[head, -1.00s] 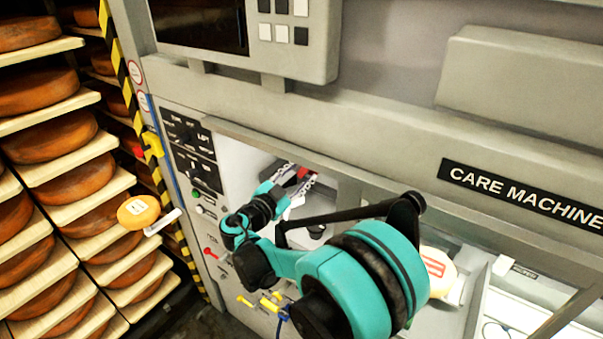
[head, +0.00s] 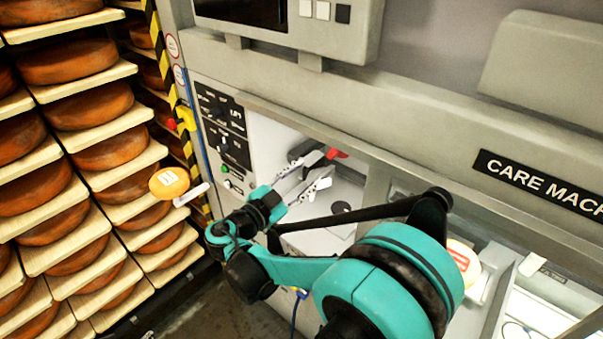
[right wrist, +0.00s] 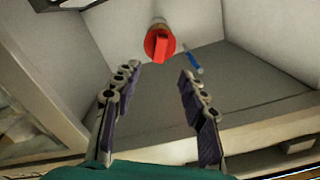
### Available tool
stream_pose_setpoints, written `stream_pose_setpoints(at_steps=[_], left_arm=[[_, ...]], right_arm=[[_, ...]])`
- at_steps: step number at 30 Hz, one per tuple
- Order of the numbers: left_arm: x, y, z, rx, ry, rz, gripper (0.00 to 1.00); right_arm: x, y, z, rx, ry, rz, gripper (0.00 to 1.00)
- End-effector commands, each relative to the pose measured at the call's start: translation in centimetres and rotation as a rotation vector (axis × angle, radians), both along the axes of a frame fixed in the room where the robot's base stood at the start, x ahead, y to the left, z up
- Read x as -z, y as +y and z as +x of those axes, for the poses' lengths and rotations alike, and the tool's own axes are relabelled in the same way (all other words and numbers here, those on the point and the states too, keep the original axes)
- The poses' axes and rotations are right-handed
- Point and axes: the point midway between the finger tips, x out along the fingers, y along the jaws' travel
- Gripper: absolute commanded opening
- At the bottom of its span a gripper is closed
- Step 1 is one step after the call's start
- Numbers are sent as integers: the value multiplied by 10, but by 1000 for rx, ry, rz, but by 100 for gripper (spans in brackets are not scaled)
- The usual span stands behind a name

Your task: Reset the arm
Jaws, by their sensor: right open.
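My right gripper (head: 318,170) is open and empty at the opening of the grey care machine (head: 420,110). In the right wrist view its two fingers (right wrist: 160,78) stand wide apart. A red knob (right wrist: 159,44) shows just beyond and between the fingertips, on a pale wall inside the machine, with a visible gap to them. The red part also shows in the head view (head: 336,153), partly behind the gripper. My right arm's teal links cover much of the machine's lower front. My left gripper is not in view.
Shelves with several orange cheese wheels (head: 90,105) stand on the left. A small cheese with a label (head: 169,182) sits near the shelf edge. Another labelled cheese (head: 463,257) is right of my arm. A control panel (head: 222,128) is left of the opening.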

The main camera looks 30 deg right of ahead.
Motion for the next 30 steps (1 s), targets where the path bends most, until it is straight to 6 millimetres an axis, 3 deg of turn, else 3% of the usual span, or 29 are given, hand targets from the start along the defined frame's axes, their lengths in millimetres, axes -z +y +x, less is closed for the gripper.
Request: stream_pose_setpoints(at_steps=[7, 10, 14, 17, 21, 24, 30], left_arm=[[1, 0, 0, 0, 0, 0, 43], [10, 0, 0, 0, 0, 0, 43], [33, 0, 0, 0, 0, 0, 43], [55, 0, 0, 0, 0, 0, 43], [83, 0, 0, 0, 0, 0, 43], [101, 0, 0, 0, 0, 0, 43], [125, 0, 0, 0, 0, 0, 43]], right_arm=[[2, -2, -1, -1, 15, 4, 43], [19, -9, -8, -12, 119, 36, 43], [70, -22, -32, -92, 429, 132, 43], [122, -20, -60, -244, 709, 217, 43], [187, 6, -102, -555, 1003, 286, 43], [222, 34, -128, -804, 1117, 281, 43], [257, 84, -158, -1171, 1153, 187, 43]])
